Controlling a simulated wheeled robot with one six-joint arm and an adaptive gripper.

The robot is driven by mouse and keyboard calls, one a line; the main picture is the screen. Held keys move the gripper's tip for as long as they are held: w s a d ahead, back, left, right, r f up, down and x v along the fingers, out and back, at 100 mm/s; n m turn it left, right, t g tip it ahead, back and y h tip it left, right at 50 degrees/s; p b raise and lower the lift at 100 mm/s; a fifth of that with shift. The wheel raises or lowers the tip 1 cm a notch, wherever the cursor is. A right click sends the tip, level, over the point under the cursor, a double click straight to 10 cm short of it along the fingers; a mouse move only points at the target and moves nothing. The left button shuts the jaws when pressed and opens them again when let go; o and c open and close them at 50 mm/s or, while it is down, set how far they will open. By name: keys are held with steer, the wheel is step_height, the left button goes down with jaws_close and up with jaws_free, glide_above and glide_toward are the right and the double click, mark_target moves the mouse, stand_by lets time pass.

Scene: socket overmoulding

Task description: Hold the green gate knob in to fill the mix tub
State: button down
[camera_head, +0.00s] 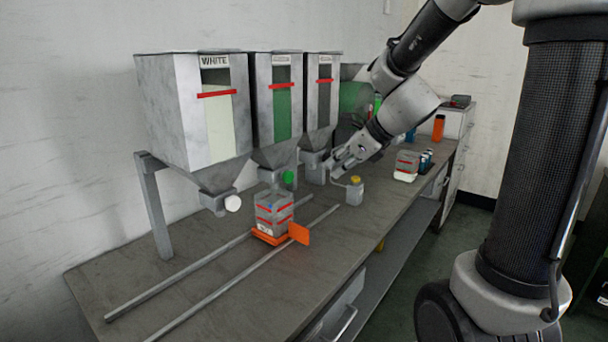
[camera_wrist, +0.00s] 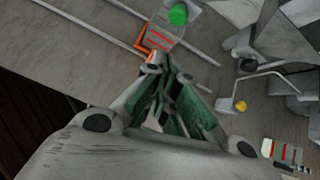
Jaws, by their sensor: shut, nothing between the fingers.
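The green gate knob (camera_head: 289,177) sticks out below the middle hopper (camera_head: 283,110), and it also shows at the top of the wrist view (camera_wrist: 177,14). The clear mix tub (camera_head: 273,212), with red lines on its sides, stands upright in an orange carriage (camera_head: 300,233) on two rails, beneath that knob. In the wrist view the tub (camera_wrist: 161,37) lies just beyond my fingertips. My gripper (camera_head: 338,168) is shut and empty, to the right of the green knob and apart from it. Whether material is in the tub is hard to tell.
The WHITE hopper (camera_head: 205,115) with a white knob (camera_head: 233,203) stands left, and a third narrow hopper (camera_head: 320,95) right. Another red-lined container (camera_head: 407,163) sits further back.

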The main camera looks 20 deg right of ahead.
mark_target(291, 180)
steer(key=m, duration=0.2)
steer(key=shift+w+r+m, duration=0.1)
steer(key=shift+m, duration=0.2)
steer(key=w+a+r+x, duration=0.1)
steer(key=r+x, duration=0.1)
steer(key=x, duration=1)
steer(key=shift+w+a+f, duration=0.2)
steer(key=shift+w+a, duration=0.1)
steer(key=shift+w, duration=0.35)
steer(key=shift+w+a, duration=0.55)
steer(key=shift+w, duration=0.25)
steer(key=shift+w+r, duration=0.1)
steer(key=shift+r, duration=0.05)
stand_by(4.7)
